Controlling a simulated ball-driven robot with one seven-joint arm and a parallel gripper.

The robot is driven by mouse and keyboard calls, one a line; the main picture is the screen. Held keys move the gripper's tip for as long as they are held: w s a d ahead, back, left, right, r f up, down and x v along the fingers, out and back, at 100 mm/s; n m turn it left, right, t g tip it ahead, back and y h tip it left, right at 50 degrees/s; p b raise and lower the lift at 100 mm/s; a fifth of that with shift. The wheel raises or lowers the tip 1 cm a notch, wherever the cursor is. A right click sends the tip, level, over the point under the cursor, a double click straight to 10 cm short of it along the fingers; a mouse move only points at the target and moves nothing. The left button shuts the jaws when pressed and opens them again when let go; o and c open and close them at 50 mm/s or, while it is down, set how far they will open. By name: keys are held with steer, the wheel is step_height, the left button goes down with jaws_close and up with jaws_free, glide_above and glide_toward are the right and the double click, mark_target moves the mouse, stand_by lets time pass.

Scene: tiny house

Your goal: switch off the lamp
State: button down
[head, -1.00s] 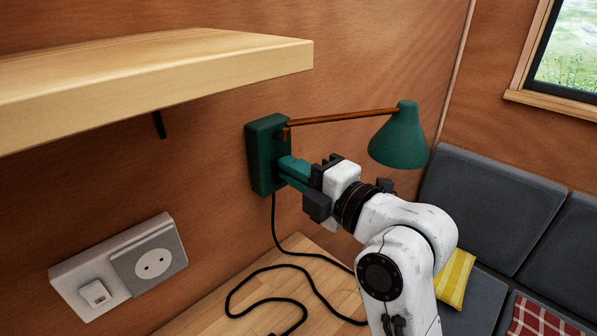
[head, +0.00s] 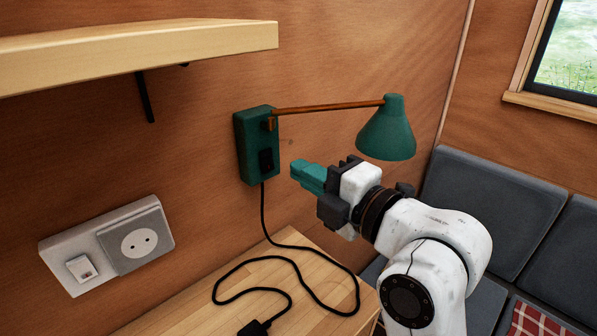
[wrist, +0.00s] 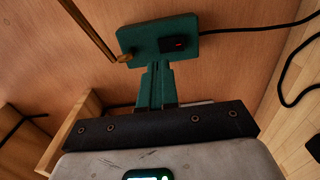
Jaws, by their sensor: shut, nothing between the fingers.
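The lamp has a green wall box (head: 243,150), a thin brown arm and a green cone shade (head: 387,137). A black rocker switch (head: 266,160) sits low on the box's front. In the wrist view the switch (wrist: 180,45) shows a small red mark. My gripper (head: 296,171) has teal fingers, shut and empty. In the head view it is to the right of the switch, with a gap between them. In the wrist view the fingers (wrist: 156,68) point toward the box. The shade's inside is hidden, so I cannot tell whether the bulb is lit.
A wooden shelf (head: 140,50) juts out at upper left. A wall socket with its own switch (head: 82,268) is below it. The lamp's black cable (head: 262,215) runs down onto a wooden top (head: 195,305). Grey seat cushions (head: 500,210) stand at right.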

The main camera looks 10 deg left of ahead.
steer(key=r+b+v, duration=0.1)
steer(key=v, duration=0.6)
steer(key=shift+s+d, duration=0.15)
steer(key=shift+d, duration=0.05)
